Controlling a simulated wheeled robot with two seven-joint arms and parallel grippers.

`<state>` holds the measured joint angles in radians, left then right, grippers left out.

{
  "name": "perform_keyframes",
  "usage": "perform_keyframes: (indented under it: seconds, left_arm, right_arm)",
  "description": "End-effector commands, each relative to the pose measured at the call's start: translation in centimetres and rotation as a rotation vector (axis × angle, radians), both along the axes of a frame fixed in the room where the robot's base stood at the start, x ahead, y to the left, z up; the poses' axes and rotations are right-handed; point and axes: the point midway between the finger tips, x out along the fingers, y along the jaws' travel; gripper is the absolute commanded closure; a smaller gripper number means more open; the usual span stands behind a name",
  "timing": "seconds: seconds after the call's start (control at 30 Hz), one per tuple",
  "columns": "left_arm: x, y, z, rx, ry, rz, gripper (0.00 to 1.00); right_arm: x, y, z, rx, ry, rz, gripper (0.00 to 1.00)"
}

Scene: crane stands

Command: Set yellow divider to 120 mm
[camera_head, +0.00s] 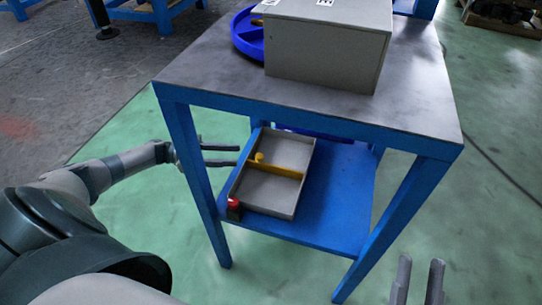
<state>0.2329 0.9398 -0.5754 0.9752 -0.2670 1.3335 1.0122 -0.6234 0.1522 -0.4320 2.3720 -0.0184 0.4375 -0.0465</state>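A grey tray (297,149) lies on the blue lower shelf of the table. The yellow divider (279,169) crosses the tray and splits it into two compartments, with a yellow knob (259,157) near its left end. My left gripper (239,155) is open beside the table's left front leg, its fingers pointing right toward the tray's back left edge. Whether it touches the tray or knob cannot be told, but nothing shows between its fingers. My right gripper (419,267) is open and empty at the bottom right, outside the table, with fingers pointing up.
A red-topped dark block (234,206) sits at the tray's front left corner. The blue shelf (345,190) is clear right of the tray. The table top (220,62) overhangs it, carrying a grey box (325,55) and a blue round tray (241,41). Blue legs (400,219) flank the opening.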

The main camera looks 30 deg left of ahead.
Motion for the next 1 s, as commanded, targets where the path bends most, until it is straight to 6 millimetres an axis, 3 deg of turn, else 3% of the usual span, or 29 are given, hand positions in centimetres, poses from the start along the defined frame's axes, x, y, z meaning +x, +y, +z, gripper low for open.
perform_keyframes:
  seconds: [0.6,0.8,1.0]
  left_arm:
    - [5.2,-9.6,0.0,-0.001,-0.003,-0.002,0.61]
    - [6.1,-11.3,0.0,-0.001,0.000,-0.001,0.61]
    - [6.4,-11.8,0.0,0.000,-0.001,0.000,0.61]
  right_arm:
    - [-0.3,0.4,-1.2,-0.014,0.052,0.009,0.69]
    - [-0.3,0.4,-1.0,-0.012,0.042,0.009,0.69]
    - [-0.3,0.3,-0.7,-0.009,0.034,0.007,0.69]
